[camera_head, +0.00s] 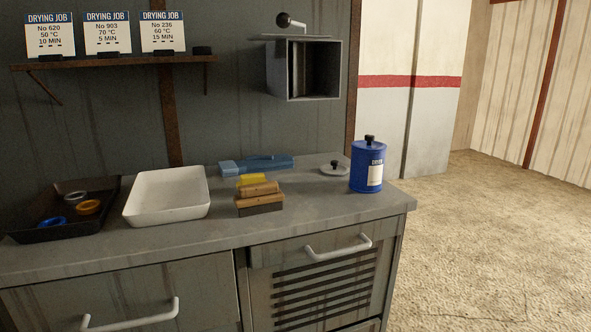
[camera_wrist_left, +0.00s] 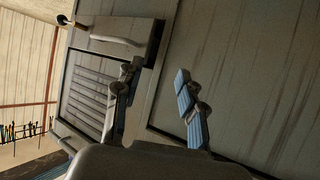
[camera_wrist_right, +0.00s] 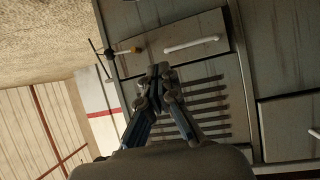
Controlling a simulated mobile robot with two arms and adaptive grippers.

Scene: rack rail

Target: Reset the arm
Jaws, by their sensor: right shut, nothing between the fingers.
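My left gripper (camera_wrist_left: 158,72) shows in the left wrist view with its two fingers spread wide apart and nothing between them. It is in front of the grey cabinet's door and slatted front. My right gripper (camera_wrist_right: 159,72) shows in the right wrist view with its fingertips together and nothing held. It is in front of the slatted cabinet front, below a drawer handle (camera_wrist_right: 191,44) in the picture. Neither gripper nor arm shows in the head view.
The grey counter (camera_head: 225,236) holds a black tray (camera_head: 90,229) with rings, a white tray (camera_head: 168,215), stacked blocks (camera_head: 259,203), a blue tool (camera_head: 257,165), a lid (camera_head: 334,171) and a blue canister (camera_head: 366,168). A shelf (camera_head: 115,63) carries cards. Floor (camera_head: 500,240) at right is clear.

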